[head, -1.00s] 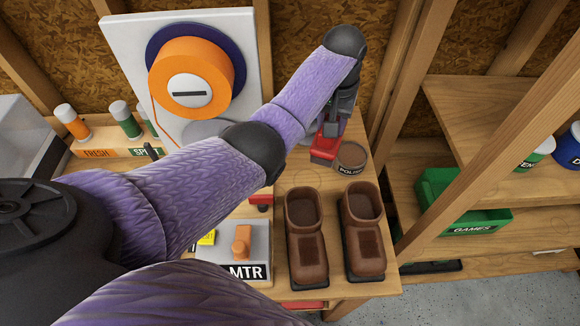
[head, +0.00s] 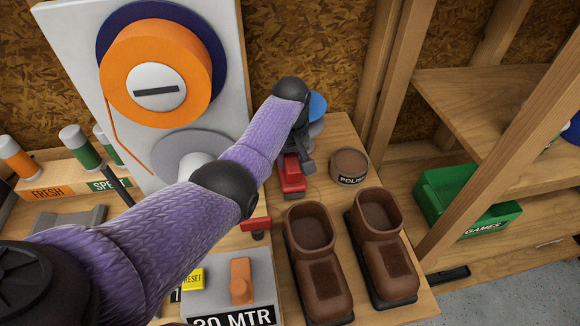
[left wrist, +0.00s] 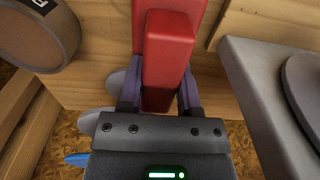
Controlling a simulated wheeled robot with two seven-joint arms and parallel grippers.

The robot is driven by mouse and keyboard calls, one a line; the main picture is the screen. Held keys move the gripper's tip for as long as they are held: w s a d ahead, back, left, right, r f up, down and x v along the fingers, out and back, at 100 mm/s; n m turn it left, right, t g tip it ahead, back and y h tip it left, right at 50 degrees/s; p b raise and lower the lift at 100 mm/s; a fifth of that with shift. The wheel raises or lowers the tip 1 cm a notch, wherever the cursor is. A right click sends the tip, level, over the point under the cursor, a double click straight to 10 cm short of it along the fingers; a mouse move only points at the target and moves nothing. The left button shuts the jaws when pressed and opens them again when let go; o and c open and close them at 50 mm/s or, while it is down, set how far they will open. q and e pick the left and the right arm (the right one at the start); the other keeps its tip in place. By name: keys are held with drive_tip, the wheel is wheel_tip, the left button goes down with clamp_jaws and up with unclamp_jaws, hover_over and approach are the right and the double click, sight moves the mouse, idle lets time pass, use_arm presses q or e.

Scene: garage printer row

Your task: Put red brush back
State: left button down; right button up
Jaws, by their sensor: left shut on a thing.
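My left gripper (head: 292,166) is shut on the red brush (head: 291,180), a blocky red piece, near the back of the wooden table. In the left wrist view, the brush (left wrist: 165,55) sits between both fingers of the gripper (left wrist: 160,98). Its underside is hidden, and I cannot tell whether it touches the table. The round polish tin (head: 350,166) stands to its right, apart from it. A pair of brown boots (head: 318,262) stands in front. My right gripper is not in view.
A white panel with an orange spool (head: 157,75) stands to the left. A small red T-shaped piece (head: 256,226) lies behind the box marked 30 MTR (head: 255,290). A wooden post (head: 490,150) and a green games bin (head: 462,205) are at right. Bare table shows around the tin.

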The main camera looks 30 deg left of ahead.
sight(290, 156)
use_arm(q)
drive_tip(key=shift+a+f, duration=0.2)
drive_tip(key=shift+f, duration=0.65)
drive_tip(key=shift+d+r, duration=0.1)
drive_tip(key=shift+r, duration=0.15)
drive_tip(key=shift+c, duration=1.4)
unclamp_jaws()
drive_tip(key=shift+f, duration=0.15)
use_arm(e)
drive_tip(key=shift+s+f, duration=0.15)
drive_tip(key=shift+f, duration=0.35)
use_arm(q)
wheel_tip(290, 156, up, 12)
drive_tip(key=p, duration=0.4)
drive_tip(key=shift+f+p, duration=0.25)
drive_tip(key=shift+p, duration=0.15)
drive_tip(key=shift+r, duration=0.45)
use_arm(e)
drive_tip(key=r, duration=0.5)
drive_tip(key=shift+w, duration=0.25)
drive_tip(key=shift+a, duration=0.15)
